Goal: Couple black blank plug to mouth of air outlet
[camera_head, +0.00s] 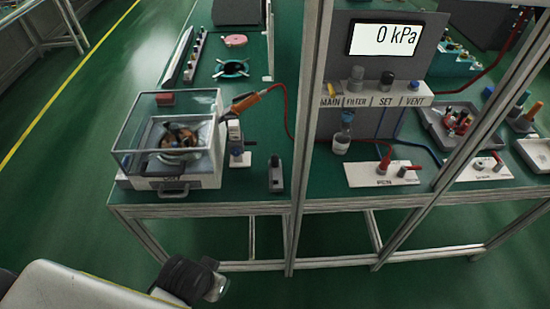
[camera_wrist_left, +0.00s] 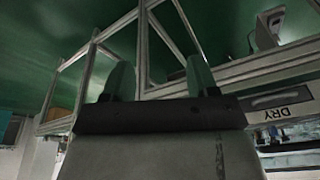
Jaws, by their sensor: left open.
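My left gripper (camera_head: 214,284) is low in the head view, in front of the bench and below its top. In the left wrist view its two fingers (camera_wrist_left: 160,78) stand apart with nothing between them. White plates with red fittings, one at the bench front (camera_head: 382,174) and one further right (camera_head: 481,169), lie on the bench right of the post. I cannot tell which fitting is the air outlet. A tray (camera_head: 432,127) at the right holds several small red and dark pieces. I cannot make out the black blank plug among them. My right gripper is not in view.
A clear-walled box on a white base (camera_head: 175,183) stands at the bench's left front. A dark upright block (camera_head: 275,175) is near the front edge. A metal post (camera_head: 308,140) rises before the bench. A gauge display (camera_head: 384,40) reads 0 kPa.

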